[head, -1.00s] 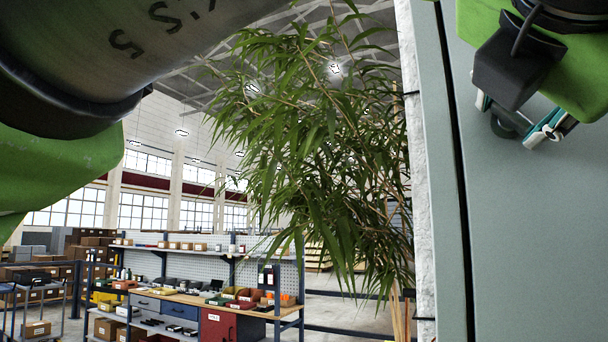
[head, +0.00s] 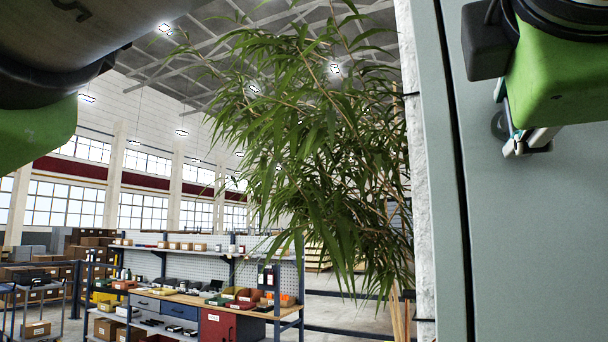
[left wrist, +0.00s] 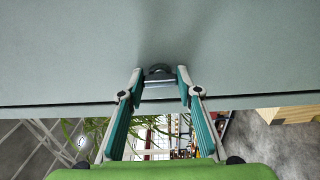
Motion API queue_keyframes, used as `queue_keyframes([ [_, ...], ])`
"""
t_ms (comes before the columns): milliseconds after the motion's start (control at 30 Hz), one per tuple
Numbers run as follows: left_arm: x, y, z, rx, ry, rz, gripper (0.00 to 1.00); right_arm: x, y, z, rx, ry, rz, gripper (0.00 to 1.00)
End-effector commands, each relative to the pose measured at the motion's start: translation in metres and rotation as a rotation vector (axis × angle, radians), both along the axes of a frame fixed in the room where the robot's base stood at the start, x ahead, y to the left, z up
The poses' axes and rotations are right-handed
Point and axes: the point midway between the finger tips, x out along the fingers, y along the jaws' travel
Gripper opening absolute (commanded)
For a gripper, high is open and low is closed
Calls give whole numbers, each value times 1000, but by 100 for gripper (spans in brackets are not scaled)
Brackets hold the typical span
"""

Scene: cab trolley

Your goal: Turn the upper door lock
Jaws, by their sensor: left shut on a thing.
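The grey-green door (head: 540,240) fills the right of the head view, and its surface spans the top of the left wrist view (left wrist: 60,50). The upper door lock (head: 498,125) is a small dark round fitting on it, partly hidden by my gripper. In the left wrist view the lock (left wrist: 158,71) shows a dark round base with a pale bar between the fingertips. My left gripper (head: 517,146) is at the lock, its fingers on both sides of the bar, shut on it (left wrist: 159,82). My right gripper is not in view.
A dark vertical seam (head: 458,200) runs along the door's left edge. A leafy bamboo plant (head: 325,150) stands just left of the door. A workbench with bins (head: 200,297) and a shelf of boxes (head: 90,245) stand farther back.

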Motion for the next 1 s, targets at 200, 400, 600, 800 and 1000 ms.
queue_keyframes([
  [200,-1,0,3,15,-18,-3,10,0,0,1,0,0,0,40],
  [400,-1,0,3,16,-18,-2,10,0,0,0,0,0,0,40],
  [600,-1,0,2,16,-17,-2,49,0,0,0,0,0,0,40],
  [800,-1,0,1,17,-14,-1,49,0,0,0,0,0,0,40],
  [1000,-3,2,1,18,-13,-1,49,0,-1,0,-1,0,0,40],
])
